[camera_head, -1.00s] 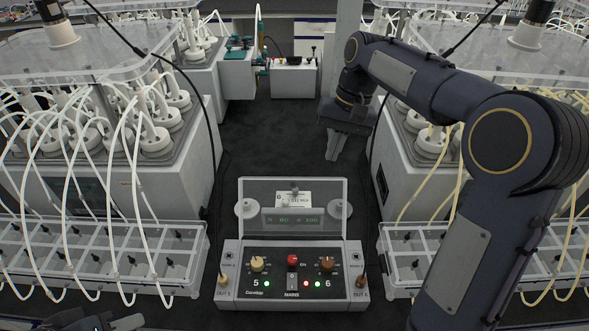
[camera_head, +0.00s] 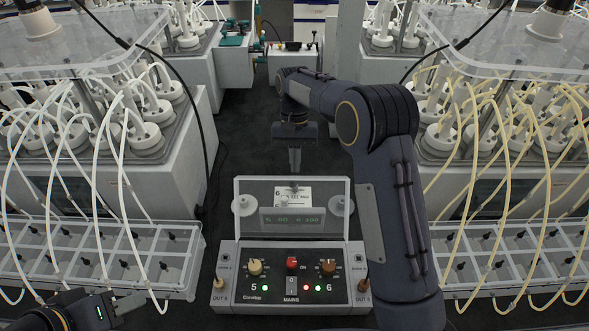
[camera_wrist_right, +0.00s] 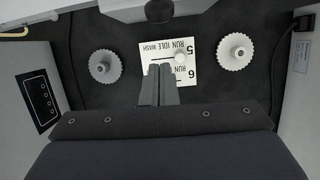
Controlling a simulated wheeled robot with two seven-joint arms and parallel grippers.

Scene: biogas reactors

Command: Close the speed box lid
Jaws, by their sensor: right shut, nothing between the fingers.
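The speed box (camera_head: 292,250) stands at the bottom centre of the head view, with dials, a red knob and lit lamps on its front. Its clear lid (camera_head: 340,187) stands raised at the back of the box. A small display, a white label card (camera_head: 293,196) and two pale round knobs show at the lid. My right gripper (camera_head: 295,170) points down just behind or above the lid's top edge; contact is unclear. In the wrist view its fingers (camera_wrist_right: 160,72) are together and empty, in front of the card and between two toothed knobs. My left gripper (camera_head: 130,302) is partly visible at bottom left.
Clear trays (camera_head: 95,258) with white tubes lie left of the box, and another tray (camera_head: 520,255) with yellowish tubes lies right. Reactors with tubing rise on both sides. The dark aisle floor (camera_head: 255,140) behind the box is open.

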